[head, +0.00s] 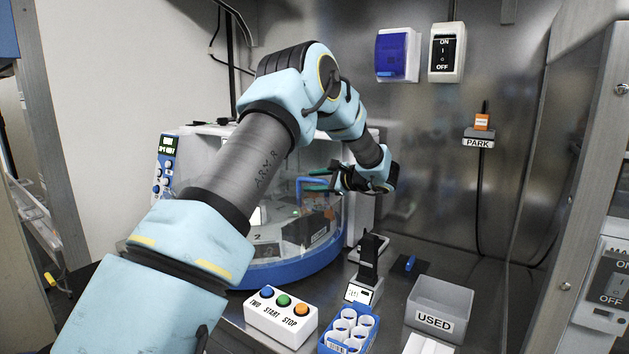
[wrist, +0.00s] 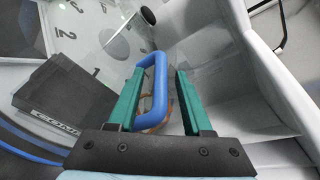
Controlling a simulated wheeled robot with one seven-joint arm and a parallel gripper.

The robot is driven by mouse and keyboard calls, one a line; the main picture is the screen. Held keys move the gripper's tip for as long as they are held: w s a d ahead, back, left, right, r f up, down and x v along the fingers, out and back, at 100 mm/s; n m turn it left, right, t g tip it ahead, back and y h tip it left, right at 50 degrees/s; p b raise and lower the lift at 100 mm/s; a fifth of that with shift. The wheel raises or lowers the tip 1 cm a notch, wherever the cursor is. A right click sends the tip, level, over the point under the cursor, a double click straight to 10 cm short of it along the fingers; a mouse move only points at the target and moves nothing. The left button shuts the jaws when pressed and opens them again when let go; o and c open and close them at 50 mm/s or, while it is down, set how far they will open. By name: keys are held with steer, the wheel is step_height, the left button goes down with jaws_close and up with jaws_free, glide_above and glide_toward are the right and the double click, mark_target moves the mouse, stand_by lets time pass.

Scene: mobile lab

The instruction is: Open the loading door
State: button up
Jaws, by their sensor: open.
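The loading door appears to be the clear curved panel (head: 338,222) on the front of the round blue-based machine; my arm hides part of it, and I cannot tell if it stands ajar. Its blue loop handle (wrist: 161,92) shows in the wrist view and partly in the head view (head: 299,186). My gripper (wrist: 160,72) has green fingers and is open. The handle lies between the fingers in the picture, close to the left finger, with a gap to the right finger. I cannot tell whether they touch. My gripper also shows in the head view (head: 317,180).
A white button box (head: 281,317), a blue rack of white tubes (head: 349,332), a black stand (head: 370,260) and a grey USED bin (head: 441,308) stand in front of the machine. Numbered positions and a dark block (wrist: 62,100) show inside it. A steel wall stands behind.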

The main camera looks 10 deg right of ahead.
steer(key=shift+c, duration=0.2)
jaws_close()
stand_by(1.2)
